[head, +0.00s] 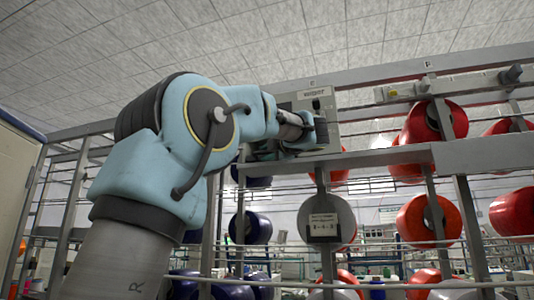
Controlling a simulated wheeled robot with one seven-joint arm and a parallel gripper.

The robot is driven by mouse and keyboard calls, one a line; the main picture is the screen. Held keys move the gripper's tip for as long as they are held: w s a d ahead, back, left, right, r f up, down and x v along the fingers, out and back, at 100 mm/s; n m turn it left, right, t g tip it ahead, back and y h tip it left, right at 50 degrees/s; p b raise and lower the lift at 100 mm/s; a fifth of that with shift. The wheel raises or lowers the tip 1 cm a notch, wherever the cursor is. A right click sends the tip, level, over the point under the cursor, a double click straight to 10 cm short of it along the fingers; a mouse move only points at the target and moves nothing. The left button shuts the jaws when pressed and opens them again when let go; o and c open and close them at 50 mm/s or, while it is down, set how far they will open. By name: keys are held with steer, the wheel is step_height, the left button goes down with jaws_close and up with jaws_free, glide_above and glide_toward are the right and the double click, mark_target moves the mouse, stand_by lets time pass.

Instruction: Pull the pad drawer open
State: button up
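No pad drawer can be made out in the head view. My blue and grey arm rises from the lower left and reaches right towards a metal rack. Its wrist end lies in front of a pale grey box with a small label (315,98) on the rack. My gripper (298,148) is at or behind this dark wrist end, small and partly hidden. Its fingers cannot be made out, nor whether they hold anything.
The grey rack (485,155) carries several red spools (428,218) and blue spools (250,228). A grey spool with a label plate (324,228) hangs below the box. Thin horizontal rods cross the rack. A pale cabinet (15,170) stands at the left edge.

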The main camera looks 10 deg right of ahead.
jaws_close()
stand_by(1.0)
steer(key=shift+s, duration=0.1)
